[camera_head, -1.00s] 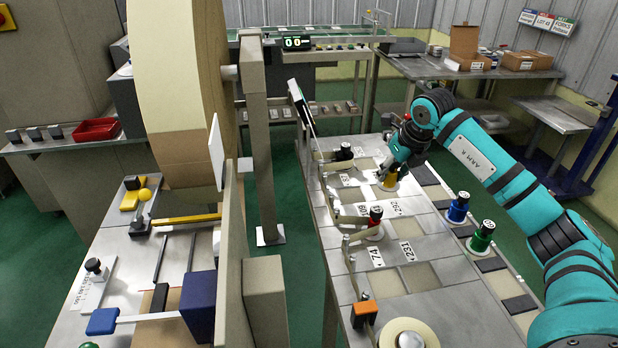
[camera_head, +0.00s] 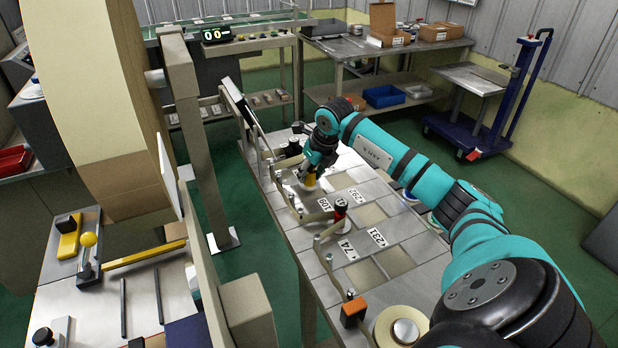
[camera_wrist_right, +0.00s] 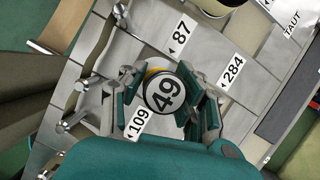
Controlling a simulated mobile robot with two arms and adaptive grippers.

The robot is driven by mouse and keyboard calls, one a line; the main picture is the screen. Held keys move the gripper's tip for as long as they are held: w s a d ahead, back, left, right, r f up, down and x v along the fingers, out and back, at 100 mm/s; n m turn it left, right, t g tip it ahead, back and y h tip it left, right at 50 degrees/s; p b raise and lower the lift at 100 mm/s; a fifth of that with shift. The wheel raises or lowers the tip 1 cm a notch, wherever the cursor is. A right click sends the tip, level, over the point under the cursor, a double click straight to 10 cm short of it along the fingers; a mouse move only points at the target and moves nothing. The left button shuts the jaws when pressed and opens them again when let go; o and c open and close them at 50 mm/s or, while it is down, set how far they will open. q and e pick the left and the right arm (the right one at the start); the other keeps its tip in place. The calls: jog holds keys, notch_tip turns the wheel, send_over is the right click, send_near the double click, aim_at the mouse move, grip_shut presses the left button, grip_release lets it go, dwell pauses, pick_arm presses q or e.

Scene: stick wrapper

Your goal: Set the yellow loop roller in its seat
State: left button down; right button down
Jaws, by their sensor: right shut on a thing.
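My right gripper (camera_head: 312,168) is shut on the yellow roller (camera_head: 309,182), over the far half of the grey bench, close to the row of posts. In the right wrist view the roller's round white cap (camera_wrist_right: 165,92) reads 49 and sits between the fingers of the gripper (camera_wrist_right: 168,98). A sliver of yellow shows beside the cap. The roller's underside and the surface below it are hidden, so I cannot tell whether it touches the bench. My left gripper is out of view.
A red roller (camera_head: 340,208) stands nearer on the bench (camera_head: 397,262). A black-topped roller (camera_head: 294,147) stands farther back. Metal posts and a pale strip line the bench's left side. An orange block (camera_head: 353,311) and a cream tape roll (camera_head: 385,326) are at the near end.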

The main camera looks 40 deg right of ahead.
notch_tip(320, 180, down, 2)
jog(key=shift+f, duration=0.15)
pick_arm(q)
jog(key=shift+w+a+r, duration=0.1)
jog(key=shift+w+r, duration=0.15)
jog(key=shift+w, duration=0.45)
pick_arm(e)
jog(key=shift+f, duration=0.2)
jog(key=c, duration=1.2)
grip_release()
jog(key=shift+r, duration=0.1)
jog(key=shift+c, duration=0.2)
jog(key=shift+o, duration=1.4)
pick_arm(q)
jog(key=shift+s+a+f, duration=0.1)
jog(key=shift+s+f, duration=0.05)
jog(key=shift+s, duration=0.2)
